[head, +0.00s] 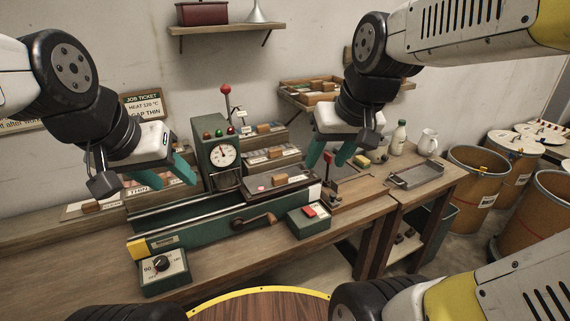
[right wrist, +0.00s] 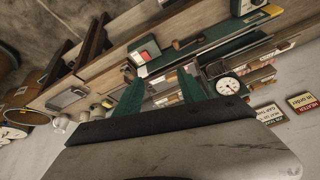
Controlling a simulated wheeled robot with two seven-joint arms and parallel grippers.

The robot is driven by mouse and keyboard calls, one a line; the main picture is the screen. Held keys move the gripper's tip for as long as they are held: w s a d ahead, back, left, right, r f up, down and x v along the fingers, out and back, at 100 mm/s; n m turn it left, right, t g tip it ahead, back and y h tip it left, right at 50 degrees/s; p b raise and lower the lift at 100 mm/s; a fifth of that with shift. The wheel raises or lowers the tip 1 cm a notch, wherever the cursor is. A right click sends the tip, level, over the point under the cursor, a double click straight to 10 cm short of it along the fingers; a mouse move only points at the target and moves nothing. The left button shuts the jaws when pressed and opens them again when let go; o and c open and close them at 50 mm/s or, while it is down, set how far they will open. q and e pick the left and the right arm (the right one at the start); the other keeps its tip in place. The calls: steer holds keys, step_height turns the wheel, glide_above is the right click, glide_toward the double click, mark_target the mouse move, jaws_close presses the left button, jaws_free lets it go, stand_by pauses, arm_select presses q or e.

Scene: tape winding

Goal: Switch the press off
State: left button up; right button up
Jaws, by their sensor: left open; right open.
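The green press (head: 222,155) stands on the workbench with a round gauge, coloured lamps on top and a red-knobbed lever. A green box with a red switch (head: 309,211) sits at the bench's front edge, right of the crank handle. In the right wrist view the red switch (right wrist: 141,55) shows near the top, beyond the fingers. I cannot tell the switch's position. My left gripper (head: 160,178) is open and empty, left of the press. My right gripper (head: 330,155) is open and empty, above the bench right of the press, behind and above the switch box.
A dial box (head: 163,268) stands at the front left of the bench (head: 220,265). A small red-topped lever (head: 328,165) stands below my right gripper. A metal tray (head: 415,177), bottle (head: 398,138) and jug (head: 428,142) are at the right. Drums (head: 475,175) stand beyond.

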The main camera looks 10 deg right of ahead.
steer(key=w+f+n+g+h, duration=0.1)
steer(key=w+f, duration=0.3)
steer(key=w, duration=0.2)
steer(key=w+f+g, duration=0.2)
steer(key=w+f, duration=0.1)
steer(key=w, duration=0.3)
steer(key=n+g, duration=0.2)
glide_above(305, 206)
step_height(305, 206, down, 13)
steer(key=shift+h, duration=0.3)
step_height(305, 206, down, 8)
steer(key=shift+r, duration=0.1)
jaws_close()
